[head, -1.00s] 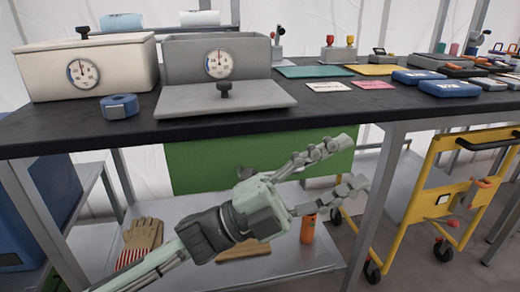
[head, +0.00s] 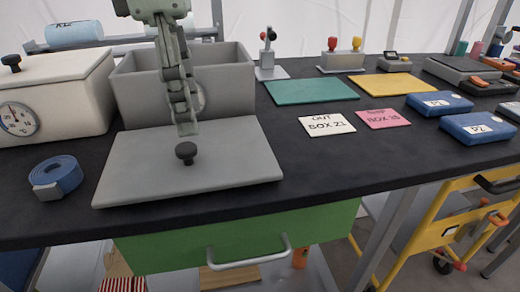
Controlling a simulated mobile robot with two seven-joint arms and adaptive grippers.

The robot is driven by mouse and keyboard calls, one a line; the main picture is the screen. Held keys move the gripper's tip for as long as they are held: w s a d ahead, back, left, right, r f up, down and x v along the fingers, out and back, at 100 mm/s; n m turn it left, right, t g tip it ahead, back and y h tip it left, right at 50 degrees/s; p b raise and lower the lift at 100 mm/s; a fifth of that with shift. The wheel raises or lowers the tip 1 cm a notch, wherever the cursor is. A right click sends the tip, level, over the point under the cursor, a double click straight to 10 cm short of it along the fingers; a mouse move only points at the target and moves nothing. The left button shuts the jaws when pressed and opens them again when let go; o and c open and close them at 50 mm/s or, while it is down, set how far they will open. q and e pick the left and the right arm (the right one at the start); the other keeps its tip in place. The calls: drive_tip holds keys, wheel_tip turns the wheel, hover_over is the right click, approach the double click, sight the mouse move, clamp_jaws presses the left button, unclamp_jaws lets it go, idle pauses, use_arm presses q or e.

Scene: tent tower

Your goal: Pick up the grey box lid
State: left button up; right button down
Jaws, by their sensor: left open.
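The grey box lid (head: 240,168) lies flat on the black table in front of the open grey box (head: 225,85). A dark round knob (head: 186,153) stands up from the middle of the lid. My left gripper (head: 187,128) points straight down from the top of the head view, in front of the grey box. It is open and empty, and its fingertips are just above and behind the knob in the picture. I cannot tell the exact gap between them. The gripper partly hides the box's gauge. My right gripper is not in view.
A white box (head: 75,85) with a gauge stands at left, with a blue strap roll (head: 56,177) in front. Right of the lid are a white card (head: 327,125), a pink card (head: 383,118) and a green mat (head: 310,91). Table (head: 320,165) between lid and cards is clear.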

sight(185, 147)
use_arm(q)
drive_tip(key=shift+w+a+r+n+t+y, duration=0.15)
drive_tip(key=shift+w+a+r+y, duration=0.1)
drive_tip(key=shift+a, duration=0.15)
drive_tip(key=shift+w+a+r+n+t+y, duration=0.15)
drive_tip(key=shift+w+a, duration=0.1)
drive_tip(key=shift+a, duration=0.1)
drive_tip(key=shift+w+a+f, duration=0.1)
drive_tip(key=shift+a+f, duration=0.05)
drive_tip(key=shift+a, duration=0.1)
drive_tip(key=shift+s+f, duration=0.2)
drive_tip(key=shift+f, duration=0.95)
wheel_tip(185, 147, down, 5)
drive_tip(key=shift+s+d+r, duration=0.1)
drive_tip(key=shift+d+r, duration=0.05)
clamp_jaws()
